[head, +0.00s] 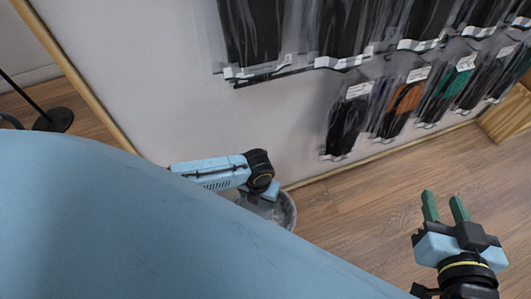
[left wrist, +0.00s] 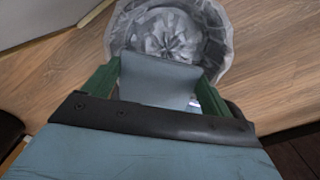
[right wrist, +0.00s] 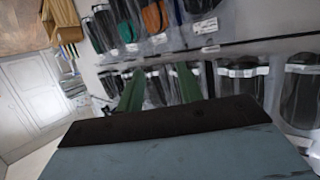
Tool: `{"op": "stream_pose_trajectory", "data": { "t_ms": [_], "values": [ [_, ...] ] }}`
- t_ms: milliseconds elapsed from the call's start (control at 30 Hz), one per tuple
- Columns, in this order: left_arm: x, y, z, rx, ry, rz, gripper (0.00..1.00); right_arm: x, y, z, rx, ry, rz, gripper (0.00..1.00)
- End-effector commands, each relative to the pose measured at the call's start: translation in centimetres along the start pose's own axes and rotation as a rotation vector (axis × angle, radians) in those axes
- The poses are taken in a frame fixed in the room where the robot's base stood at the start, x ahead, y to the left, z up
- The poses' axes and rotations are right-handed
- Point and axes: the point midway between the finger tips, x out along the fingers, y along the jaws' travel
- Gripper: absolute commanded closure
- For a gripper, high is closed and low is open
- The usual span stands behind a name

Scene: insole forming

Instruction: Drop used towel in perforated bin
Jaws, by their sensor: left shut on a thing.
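My left gripper (left wrist: 157,82) is shut on a grey-blue towel (left wrist: 158,78), which hangs between its green fingers. The round bin (left wrist: 216,58), lined with a clear crumpled bag, lies just beyond the fingers in the left wrist view. In the head view the bin (head: 288,208) stands on the floor by the wall, partly hidden by my left arm and gripper. I cannot tell whether the towel touches the bag. My right gripper (head: 444,203) is open and empty, well to the right of the bin.
A pale wall with hanging packaged insoles (head: 345,125) rises behind the bin. A wooden box (head: 505,118) stands at the far right. A black stand base (head: 54,119) is at the left. The wooden floor (head: 350,220) between bin and right gripper is clear.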

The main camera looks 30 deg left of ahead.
Motion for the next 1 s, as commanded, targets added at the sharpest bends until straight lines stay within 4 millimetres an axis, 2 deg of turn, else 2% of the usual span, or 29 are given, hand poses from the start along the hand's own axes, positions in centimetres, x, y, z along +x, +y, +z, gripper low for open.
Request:
{"op": "stream_pose_trajectory", "data": {
  "t_ms": [300, 500, 933, 967, 1000],
  "values": [
    [1.2, 0.0, 0.0, 0.0, 0.0, -0.001, 0.4, -0.1, -0.9, -4.5, 0.005, 0.281, -0.024, 0.64],
    [1.6, 0.0, 0.0, 0.0, 0.0, -0.001, 0.4, -0.7, -1.3, -6.4, 0.009, 0.398, -0.034, 0.64],
    [1.7, 0.0, 0.0, -0.001, 0.0, 0.0, 0.4, -1.0, -1.4, -7.2, 0.011, 0.447, -0.037, 0.64],
    [1.7, 0.0, 0.0, -0.001, 0.0, 0.0, 0.14, -1.0, -1.4, -7.2, 0.011, 0.446, -0.037, 0.64],
    [1.7, 0.0, 0.0, -0.001, 0.0, 0.0, 0.09, -1.0, -1.4, -7.2, 0.011, 0.446, -0.037, 0.64]
  ]
}}
